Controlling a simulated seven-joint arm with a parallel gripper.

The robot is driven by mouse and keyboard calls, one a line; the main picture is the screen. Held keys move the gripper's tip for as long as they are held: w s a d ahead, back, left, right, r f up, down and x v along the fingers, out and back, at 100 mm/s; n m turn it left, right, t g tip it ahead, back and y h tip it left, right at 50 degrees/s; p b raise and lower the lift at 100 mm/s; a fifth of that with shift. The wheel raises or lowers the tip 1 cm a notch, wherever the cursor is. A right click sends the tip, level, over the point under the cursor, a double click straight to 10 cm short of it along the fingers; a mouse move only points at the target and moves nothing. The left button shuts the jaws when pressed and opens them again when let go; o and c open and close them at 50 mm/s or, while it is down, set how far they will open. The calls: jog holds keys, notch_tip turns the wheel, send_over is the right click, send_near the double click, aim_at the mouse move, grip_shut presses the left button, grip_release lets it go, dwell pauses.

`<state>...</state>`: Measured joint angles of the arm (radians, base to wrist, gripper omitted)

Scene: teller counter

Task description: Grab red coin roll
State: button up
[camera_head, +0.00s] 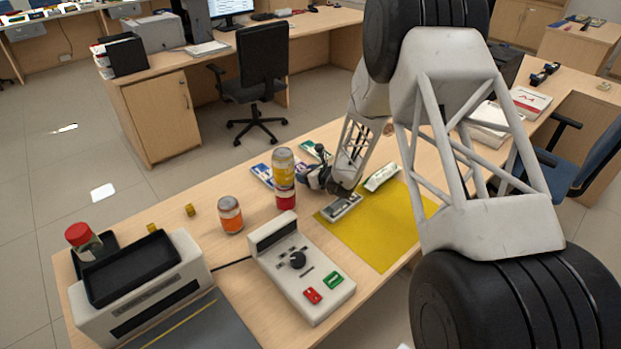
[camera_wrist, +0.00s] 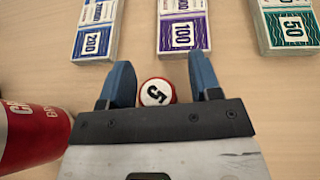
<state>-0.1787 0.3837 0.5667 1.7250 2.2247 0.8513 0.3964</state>
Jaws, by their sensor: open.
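The red coin roll (camera_wrist: 156,93) shows in the wrist view as a red-rimmed round end with a white face and a black "5". It lies between the two blue fingers of my gripper (camera_wrist: 160,74), nearer the left finger, with a gap on the right. My gripper is open and does not hold it. In the head view, my gripper (camera_head: 312,178) is low over the wooden counter, just right of a stacked yellow and red can. I cannot make out the coin roll there.
A red can (camera_wrist: 28,138) is close to my gripper's left side. Blue (camera_wrist: 95,30), purple (camera_wrist: 184,27) and green (camera_wrist: 288,27) note bundles lie beyond the fingers.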

dwell(0.5)
grip_shut()
jog(key=shift+r, duration=0.15)
jog(key=shift+r, duration=1.7)
jog(key=s+d, duration=0.1)
jog(key=s, duration=0.4)
jog(key=s+d+r, duration=0.1)
jog(key=s+d, duration=0.1)
jog(key=s, duration=0.3)
jog(key=s+d, duration=0.1)
jog(key=s, duration=0.4)
jog(key=shift+s+d+r, duration=0.15)
jog(key=shift+d+r, duration=0.05)
jog(key=shift+d, duration=0.1)
